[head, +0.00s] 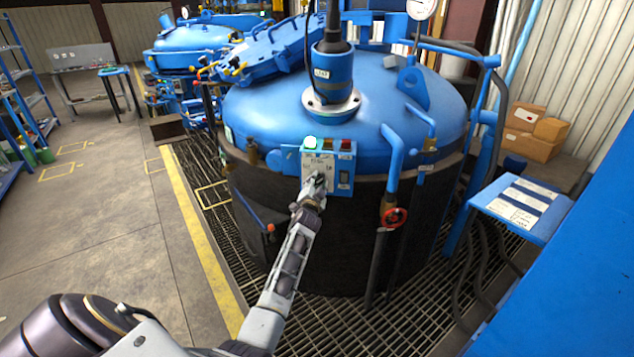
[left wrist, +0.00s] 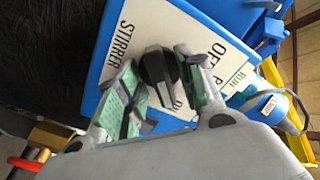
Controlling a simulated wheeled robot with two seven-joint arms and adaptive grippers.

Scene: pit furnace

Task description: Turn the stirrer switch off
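The plate is on the blue control box (head: 343,160) on the front of the large blue-lidded furnace (head: 265,125). My left gripper (head: 318,182) is at the box front and hides the knob in the head view. In the left wrist view its green-padded fingers (left wrist: 163,92) stand apart on either side of the knob, with gaps showing. I cannot tell whether a pad touches it. My right gripper is in neither view.
A red valve wheel (head: 395,217) and blue pipes are to the right. A blue stand with a label plate (head: 525,205) is further right. Open floor (head: 110,220) is at left.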

